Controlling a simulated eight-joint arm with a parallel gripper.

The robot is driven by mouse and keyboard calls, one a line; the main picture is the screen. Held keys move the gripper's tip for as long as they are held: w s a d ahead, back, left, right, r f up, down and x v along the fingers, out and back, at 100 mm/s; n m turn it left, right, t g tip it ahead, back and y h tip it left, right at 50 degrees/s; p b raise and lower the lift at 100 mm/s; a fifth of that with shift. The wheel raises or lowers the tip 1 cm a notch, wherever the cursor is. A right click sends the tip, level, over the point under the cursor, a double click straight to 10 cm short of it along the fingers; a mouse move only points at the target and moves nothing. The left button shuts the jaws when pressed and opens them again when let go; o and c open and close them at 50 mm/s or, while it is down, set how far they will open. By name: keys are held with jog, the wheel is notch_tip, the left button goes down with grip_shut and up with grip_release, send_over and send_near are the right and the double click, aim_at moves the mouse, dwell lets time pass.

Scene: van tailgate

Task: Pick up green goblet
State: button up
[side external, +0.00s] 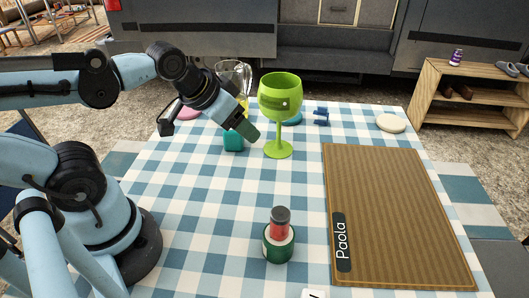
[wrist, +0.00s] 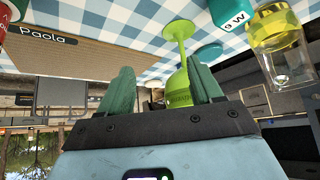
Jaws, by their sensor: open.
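The green goblet (side external: 280,97) stands upright on the blue-checked cloth near the middle of the table, its bowl above a thin stem and round foot. My gripper (side external: 246,131) is just left of the goblet, tilted down toward it, near stem height. In the wrist view, which looks upside down, the goblet (wrist: 179,92) shows between the green fingers of my gripper (wrist: 160,78), closer to the right finger. That finger hides part of the bowl's edge. The gripper is open and holds nothing; whether a finger touches the bowl cannot be told.
A teal block (side external: 233,141) stands below my gripper. A clear glass vessel with yellow (wrist: 285,55) is close by. A brown mat (side external: 395,215) labelled Paola lies at right. A green container with a red item (side external: 279,246) stands in front. Cloth between is clear.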

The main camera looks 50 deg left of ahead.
notch_tip(320, 180, up, 4)
jog(key=n+h, duration=0.5)
jog(key=n, duration=1.5)
send_near(279, 118)
jog(key=s+a, duration=0.2)
jog(key=a+r+n+t+h, duration=0.1)
jog(key=a+n+t+h, duration=0.3)
jog(key=n, duration=0.5)
jog(key=shift+y, duration=0.7)
jog(key=f, duration=0.5)
jog(key=a+f, duration=0.1)
jog(key=f, duration=0.1)
jog(key=shift+f, duration=0.15)
jog(key=x, duration=1.2)
jog(key=shift+d, duration=0.1)
grip_shut()
